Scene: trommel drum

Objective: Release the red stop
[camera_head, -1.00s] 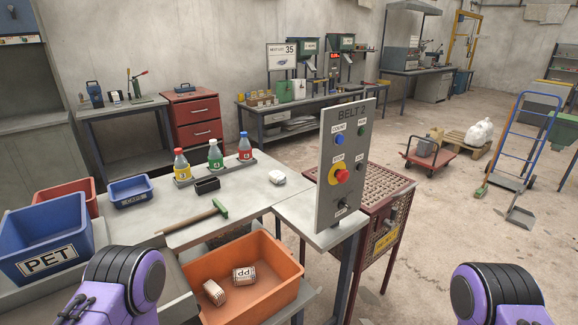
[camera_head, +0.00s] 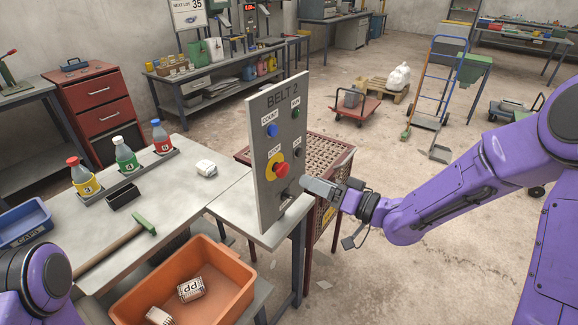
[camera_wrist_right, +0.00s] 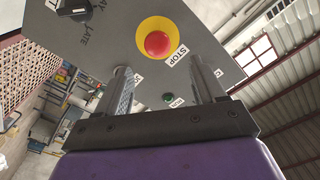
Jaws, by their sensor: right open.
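The red stop (camera_head: 281,169) is a red mushroom button on a yellow disc, on the face of the upright grey BELT 2 panel (camera_head: 265,110). In the right wrist view the red stop (camera_wrist_right: 158,44) shows at top centre, beyond the fingertips, with the STOP label beside it. My right gripper (camera_head: 310,187) is just right of the button in the head view. In the wrist view my right gripper (camera_wrist_right: 163,80) has its two fingers wide apart with nothing between them, and no contact with the button shows. My left gripper is out of view; only part of that arm shows.
The panel also has a blue button (camera_head: 272,131), a green button (camera_head: 295,113), a dark button (camera_head: 297,152) and a lower switch (camera_head: 287,200). A red mesh guard (camera_head: 318,150) stands behind it.

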